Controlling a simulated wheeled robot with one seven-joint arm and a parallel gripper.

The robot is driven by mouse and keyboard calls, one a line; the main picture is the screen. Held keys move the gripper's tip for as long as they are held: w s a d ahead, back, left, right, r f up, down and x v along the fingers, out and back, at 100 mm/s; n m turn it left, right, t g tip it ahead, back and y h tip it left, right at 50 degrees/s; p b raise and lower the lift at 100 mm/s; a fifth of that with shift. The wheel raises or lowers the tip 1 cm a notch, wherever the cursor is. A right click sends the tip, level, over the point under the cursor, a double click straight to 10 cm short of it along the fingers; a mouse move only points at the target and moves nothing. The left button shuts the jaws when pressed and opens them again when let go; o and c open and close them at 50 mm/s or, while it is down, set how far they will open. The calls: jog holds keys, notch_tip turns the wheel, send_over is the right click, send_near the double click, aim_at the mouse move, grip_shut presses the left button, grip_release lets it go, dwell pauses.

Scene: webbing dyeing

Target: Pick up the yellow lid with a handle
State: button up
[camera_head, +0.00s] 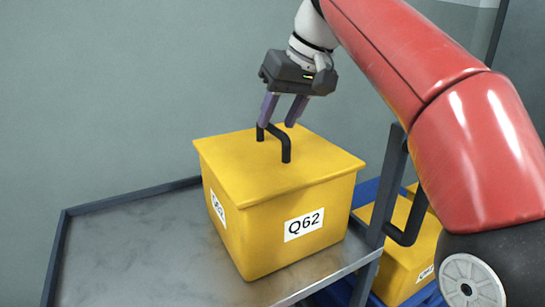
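The yellow lid (233,166) lies flat on a yellow box (262,235) labelled Q62. A black bar handle (286,146) stands up from the middle of the lid. My gripper (279,123) is above the lid, pointing down, with its two purple fingers spread apart. The left fingertip is close to the far end of the handle and the right fingertip is near the handle's top bar. I cannot tell whether either finger touches the handle. The gripper holds nothing that I can see.
The box stands on a grey metal table (140,260) with a raised dark rim. The table's left part is bare. A dark post and handle (391,190) rise at its right corner. Another yellow box (401,262) sits lower right in something blue. A plain wall is behind.

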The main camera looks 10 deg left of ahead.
aim_at(272, 126)
jog(key=x, duration=0.3)
jog(key=shift+s+a+f+b, duration=0.2)
jog(key=shift+f+b, duration=0.2)
grip_shut()
